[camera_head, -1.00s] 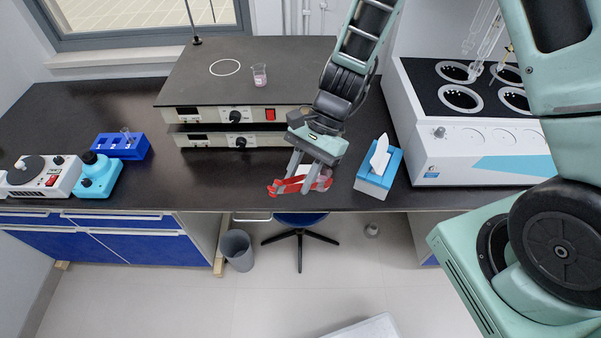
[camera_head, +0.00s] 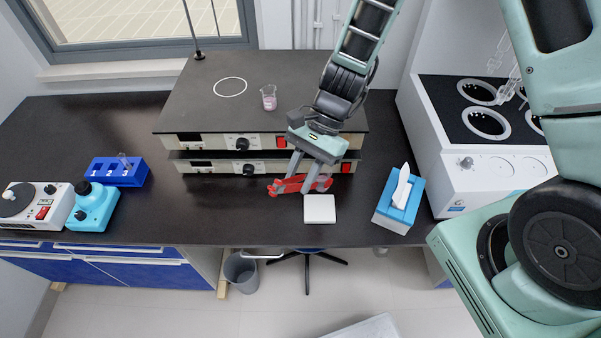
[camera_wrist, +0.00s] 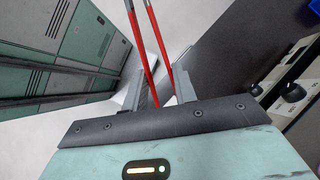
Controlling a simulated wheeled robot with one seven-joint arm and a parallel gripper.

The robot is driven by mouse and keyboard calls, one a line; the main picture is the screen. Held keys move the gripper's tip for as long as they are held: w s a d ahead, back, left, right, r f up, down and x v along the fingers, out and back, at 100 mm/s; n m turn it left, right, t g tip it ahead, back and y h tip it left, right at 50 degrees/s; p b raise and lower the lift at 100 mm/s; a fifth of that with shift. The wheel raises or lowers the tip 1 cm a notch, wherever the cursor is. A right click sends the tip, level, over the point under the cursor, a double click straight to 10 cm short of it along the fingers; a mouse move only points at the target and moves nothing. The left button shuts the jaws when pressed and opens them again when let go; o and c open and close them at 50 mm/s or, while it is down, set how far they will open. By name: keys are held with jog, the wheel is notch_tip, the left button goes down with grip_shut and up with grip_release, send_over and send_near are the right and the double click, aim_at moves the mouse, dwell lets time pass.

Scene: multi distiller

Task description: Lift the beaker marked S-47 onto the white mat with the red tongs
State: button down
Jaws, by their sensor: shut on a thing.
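A small glass beaker (camera_head: 269,98) with pinkish contents stands upright on the dark top of the stacked hot plates, right of a white ring; its marking is too small to read. The white mat (camera_head: 319,210) lies bare on the black bench in front of the hot plates. My gripper (camera_head: 297,182) is shut on the red tongs (camera_head: 285,187), left of and slightly behind the mat in the head view. In the wrist view the tongs' two red arms (camera_wrist: 140,48) stick out past my fingers, apart from each other. No beaker shows between them.
The stacked hot plates (camera_head: 215,150) stand close behind my gripper. A blue tissue box (camera_head: 385,213) is right of the mat. A blue numbered rack (camera_head: 115,175) and small devices (camera_head: 92,207) are at left. A white bath unit (camera_head: 480,170) is at right. The bench between is clear.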

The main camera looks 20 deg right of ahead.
notch_tip(320, 180, down, 9)
jog(key=b, duration=0.7)
jog(key=shift+b, duration=0.3)
jog(key=c, duration=1.6)
grip_release()
notch_tip(320, 180, up, 10)
jog(key=p, duration=0.8)
